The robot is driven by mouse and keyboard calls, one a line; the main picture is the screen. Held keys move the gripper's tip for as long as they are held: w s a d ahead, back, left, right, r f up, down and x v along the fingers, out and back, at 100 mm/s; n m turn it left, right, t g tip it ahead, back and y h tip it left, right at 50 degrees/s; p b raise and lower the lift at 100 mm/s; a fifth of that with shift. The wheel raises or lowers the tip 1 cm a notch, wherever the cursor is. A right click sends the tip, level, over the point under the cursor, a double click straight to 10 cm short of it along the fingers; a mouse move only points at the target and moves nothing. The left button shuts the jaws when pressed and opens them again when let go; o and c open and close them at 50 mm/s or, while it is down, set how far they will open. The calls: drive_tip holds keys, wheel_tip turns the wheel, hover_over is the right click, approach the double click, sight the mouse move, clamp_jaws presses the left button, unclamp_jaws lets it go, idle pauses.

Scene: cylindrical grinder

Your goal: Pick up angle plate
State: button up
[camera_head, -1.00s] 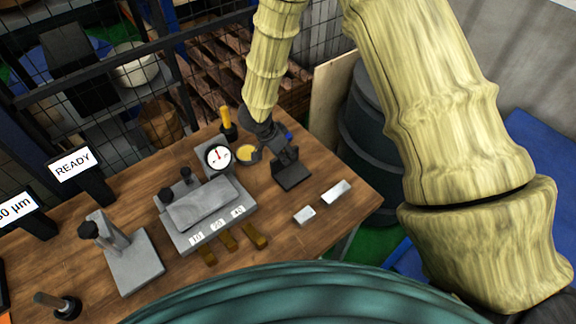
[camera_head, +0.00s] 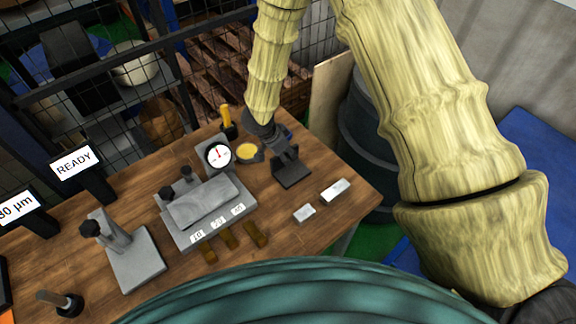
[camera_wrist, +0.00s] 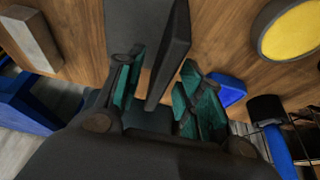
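The angle plate (camera_head: 291,175) is a black L-shaped piece on the wooden bench, right of the yellow-topped round dish. Its base lies flat and its upright wall faces my gripper. My gripper (camera_head: 278,143) is at the upright wall in the head view, its fingertips partly hidden. In the wrist view my gripper (camera_wrist: 162,88) has its two teal-padded fingers apart, one on each side of the dark upright wall (camera_wrist: 172,40). Gaps seem to show beside the wall, so contact is not clear. The plate stands on the bench.
The yellow-topped dish (camera_head: 247,152) and a dial gauge (camera_head: 218,155) stand close left of my gripper. Two pale blocks, one small (camera_head: 304,212) and one longer (camera_head: 335,190), lie to the right. A grey fixture (camera_head: 205,210) fills the bench middle. A blue object (camera_wrist: 228,90) is beside the right finger.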

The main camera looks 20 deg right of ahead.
idle(0.3)
clamp_jaws()
drive_tip(key=shift+w+r, duration=0.1)
drive_tip(key=shift+r, duration=0.1)
idle(0.4)
